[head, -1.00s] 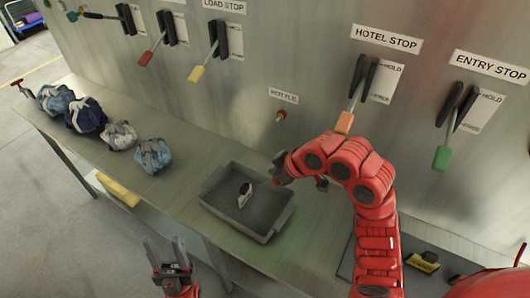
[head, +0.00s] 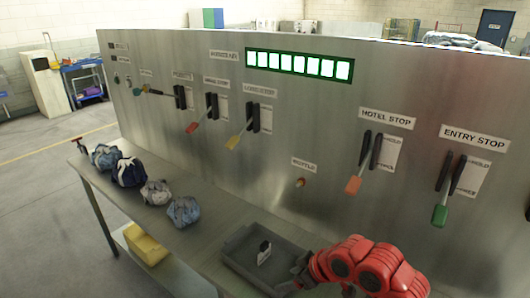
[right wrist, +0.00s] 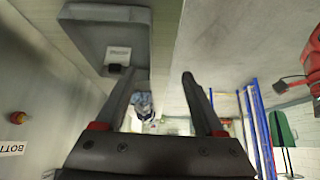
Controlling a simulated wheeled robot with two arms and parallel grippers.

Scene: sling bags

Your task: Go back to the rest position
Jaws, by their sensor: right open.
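In the head view, my red right arm comes in at the bottom right. Its gripper (head: 298,270) is at the right side of the grey tray (head: 232,262), partly cut off by the picture's lower edge. In the right wrist view, the two fingers of this gripper (right wrist: 158,95) are spread apart with nothing between them. The tray (right wrist: 138,45) also shows there, beyond the left finger. A small black and white object (head: 264,252) lies in the tray. A red part, probably my left arm, shows at the right edge of the wrist view; its jaws are unclear.
Several wrapped bundles, including a dark blue one (head: 129,172), lie on the bench (head: 165,226). A metal panel (head: 330,125) with levers and a lit green display (head: 298,66) stands behind it. A yellow object (head: 145,244) sits below. Floor at left is clear.

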